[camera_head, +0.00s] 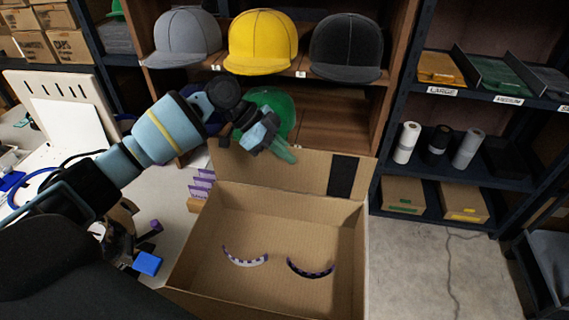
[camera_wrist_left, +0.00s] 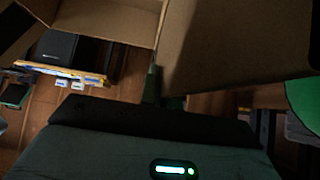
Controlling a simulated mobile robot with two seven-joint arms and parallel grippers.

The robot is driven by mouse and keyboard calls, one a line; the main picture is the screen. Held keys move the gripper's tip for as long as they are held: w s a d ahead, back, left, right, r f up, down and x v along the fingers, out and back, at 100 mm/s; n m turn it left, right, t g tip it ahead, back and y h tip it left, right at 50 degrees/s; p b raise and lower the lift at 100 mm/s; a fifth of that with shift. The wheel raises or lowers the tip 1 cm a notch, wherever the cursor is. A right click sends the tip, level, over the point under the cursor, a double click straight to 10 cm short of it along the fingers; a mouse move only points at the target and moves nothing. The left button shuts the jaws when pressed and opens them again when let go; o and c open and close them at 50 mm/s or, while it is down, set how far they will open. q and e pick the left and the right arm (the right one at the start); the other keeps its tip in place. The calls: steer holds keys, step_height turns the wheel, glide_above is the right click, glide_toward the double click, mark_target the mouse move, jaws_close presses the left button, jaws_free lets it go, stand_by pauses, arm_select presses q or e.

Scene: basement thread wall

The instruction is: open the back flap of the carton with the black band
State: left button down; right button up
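The carton (camera_head: 190,262) stands open in the middle of the head view, two curved checkered strips (camera_head: 245,260) on its floor. Its back flap (camera_head: 300,173) is raised and leans back toward the shelf. A black band (camera_head: 342,177) shows at the flap's right part. My left gripper (camera_head: 284,154) is at the flap's upper edge, left of the band. In the left wrist view the flap (camera_wrist_left: 240,50) fills the upper right, close beside the dark green fingers (camera_wrist_left: 160,92). Whether they pinch the flap is not clear. My right gripper is not in view.
Behind the flap is a wooden shelf with grey, yellow (camera_head: 262,42) and black caps; a green cap (camera_head: 270,108) sits below. A dark rack (camera_head: 470,95) with trays, rolls and small boxes stands right. Bare floor (camera_head: 430,270) lies right of the carton. Purple items (camera_head: 201,184) are left of it.

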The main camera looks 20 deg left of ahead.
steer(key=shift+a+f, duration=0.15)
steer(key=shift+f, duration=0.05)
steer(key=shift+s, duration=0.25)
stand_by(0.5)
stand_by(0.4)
